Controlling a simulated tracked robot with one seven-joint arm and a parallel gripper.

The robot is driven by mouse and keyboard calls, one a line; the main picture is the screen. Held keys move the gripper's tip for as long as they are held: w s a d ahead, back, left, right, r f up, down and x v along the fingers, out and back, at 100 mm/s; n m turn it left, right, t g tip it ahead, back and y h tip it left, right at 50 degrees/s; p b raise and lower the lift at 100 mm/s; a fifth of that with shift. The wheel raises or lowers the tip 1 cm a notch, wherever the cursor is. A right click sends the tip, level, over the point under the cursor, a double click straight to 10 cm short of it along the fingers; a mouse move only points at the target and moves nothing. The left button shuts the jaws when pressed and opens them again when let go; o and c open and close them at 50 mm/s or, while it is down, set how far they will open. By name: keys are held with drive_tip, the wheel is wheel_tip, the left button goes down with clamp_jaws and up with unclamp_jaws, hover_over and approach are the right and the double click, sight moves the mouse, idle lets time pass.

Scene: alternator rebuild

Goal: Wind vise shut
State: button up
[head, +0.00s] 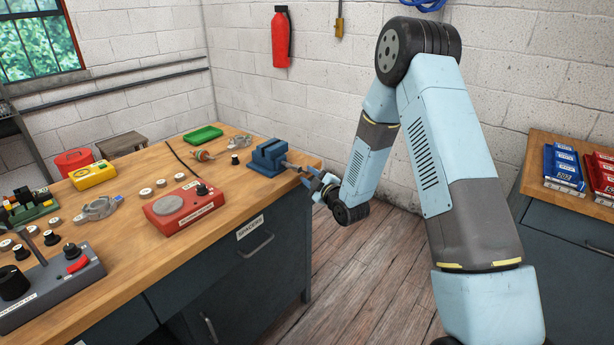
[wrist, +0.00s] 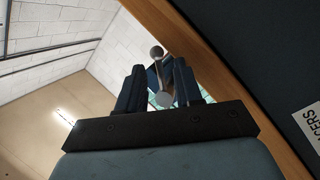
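The blue vise (head: 268,158) sits at the right end of the wooden workbench, with its screw and handle (head: 294,167) reaching out past the bench end. My gripper (head: 314,184) is at that handle, beyond the bench edge. In the wrist view, the handle is a thin grey bar with round knobs at its ends (wrist: 157,53). It lies between the two dark fingers of my gripper (wrist: 159,84), which stand apart with a gap on both sides. The vise body behind is mostly hidden there. I cannot tell how wide its jaws are.
The workbench (head: 240,190) carries a red device (head: 184,208), a yellow box (head: 92,175), a green tray (head: 203,134) and several small parts. A second bench (head: 565,212) with blue and red boxes stands at the right. The wooden floor between the benches is clear.

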drive_tip(key=shift+w+a, duration=0.35)
drive_tip(key=shift+w, duration=0.15)
drive_tip(key=shift+c, duration=0.5)
clamp_jaws()
